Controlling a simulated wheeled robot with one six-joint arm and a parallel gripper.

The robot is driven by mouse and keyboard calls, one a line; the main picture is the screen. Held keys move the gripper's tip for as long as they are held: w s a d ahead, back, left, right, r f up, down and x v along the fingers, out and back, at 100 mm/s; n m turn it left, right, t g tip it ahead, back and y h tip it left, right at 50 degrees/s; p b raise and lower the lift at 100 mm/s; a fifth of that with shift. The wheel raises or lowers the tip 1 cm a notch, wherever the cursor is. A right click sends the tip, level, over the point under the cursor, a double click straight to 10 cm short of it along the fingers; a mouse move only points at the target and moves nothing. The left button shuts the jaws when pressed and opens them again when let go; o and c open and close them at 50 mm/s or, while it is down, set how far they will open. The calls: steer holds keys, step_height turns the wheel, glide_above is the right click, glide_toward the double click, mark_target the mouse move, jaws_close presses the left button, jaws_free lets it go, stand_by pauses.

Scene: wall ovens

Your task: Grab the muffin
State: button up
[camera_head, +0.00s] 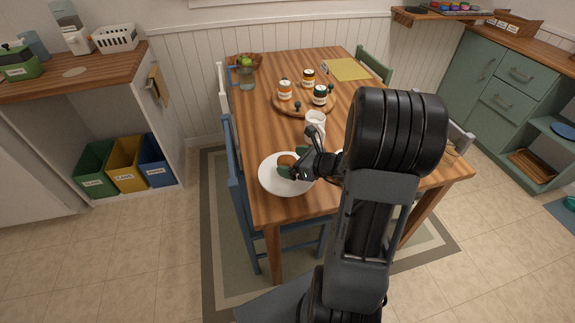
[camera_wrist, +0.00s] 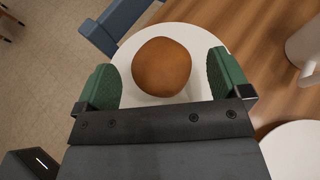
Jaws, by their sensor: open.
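The muffin (camera_wrist: 161,67) is a round brown bun on a white plate (camera_wrist: 212,39) in the wrist view. In the head view the muffin (camera_head: 287,160) lies on the plate (camera_head: 272,181) near the table's front left corner, partly hidden by my gripper. My gripper (camera_wrist: 166,82) is open, with one green finger pad to the left of the muffin and one to the right. A gap shows between the muffin and each pad. In the head view my gripper (camera_head: 293,162) is right at the muffin. I cannot tell its exact height over the plate.
A white mug (camera_head: 316,121) stands behind the plate. Further back is a round wooden board (camera_head: 291,107) with several jars. Another white plate (camera_wrist: 295,146) is at the lower right in the wrist view. A blue chair (camera_head: 236,173) stands at the table's left edge.

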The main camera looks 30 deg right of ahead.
steer(key=shift+x, duration=1.25)
steer(key=c, duration=0.8)
